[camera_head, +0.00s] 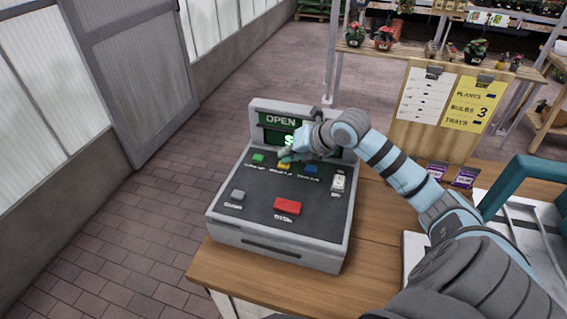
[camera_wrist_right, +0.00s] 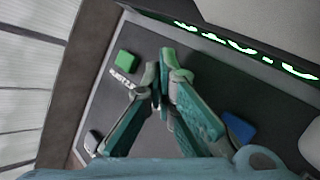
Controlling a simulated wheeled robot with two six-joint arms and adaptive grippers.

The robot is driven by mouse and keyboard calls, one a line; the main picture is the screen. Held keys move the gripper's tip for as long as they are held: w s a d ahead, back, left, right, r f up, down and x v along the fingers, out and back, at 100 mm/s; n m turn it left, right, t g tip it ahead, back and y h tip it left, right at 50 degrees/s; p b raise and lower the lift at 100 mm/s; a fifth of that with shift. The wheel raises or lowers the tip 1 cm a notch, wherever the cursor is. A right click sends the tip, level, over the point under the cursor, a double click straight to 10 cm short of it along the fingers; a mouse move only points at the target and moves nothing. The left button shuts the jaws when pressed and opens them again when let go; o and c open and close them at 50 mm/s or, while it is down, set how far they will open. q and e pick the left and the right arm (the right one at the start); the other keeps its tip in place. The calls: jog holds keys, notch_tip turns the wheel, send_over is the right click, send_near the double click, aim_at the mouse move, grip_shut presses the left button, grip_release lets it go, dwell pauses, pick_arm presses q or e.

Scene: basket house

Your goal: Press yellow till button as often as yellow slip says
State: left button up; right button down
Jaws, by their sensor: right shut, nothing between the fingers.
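The grey till (camera_head: 250,225) stands on the wooden counter. Its yellow button (camera_head: 284,166) sits between a green button (camera_head: 258,158) and a blue button (camera_head: 311,169); it is partly covered by my right gripper (camera_head: 286,155). My right gripper is shut and empty, fingertips at or just above the yellow button; contact cannot be told. In the right wrist view the closed fingers (camera_wrist_right: 158,75) lie between the green button (camera_wrist_right: 127,62) and blue button (camera_wrist_right: 238,129), and hide the yellow one. The yellow slip (camera_head: 474,98) lists plants, bulbs and trays, with a 3 in the bulbs row.
The till also has a red button (camera_head: 287,206), a grey button (camera_head: 238,196) and a white switch (camera_head: 338,183). Its lit green display (camera_head: 275,138) is partly hidden by my gripper. A white sheet (camera_head: 424,100) hangs beside the slip. A teal-handled thing (camera_head: 515,185) stands at the right.

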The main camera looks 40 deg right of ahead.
jog(key=shift+r, duration=0.15)
jog(key=shift+r+p, duration=0.65)
jog(key=shift+r, duration=0.1)
notch_tip(320, 180, up, 5)
jog(key=p, duration=0.3)
jog(key=shift+p, duration=0.35)
dwell(1.5)
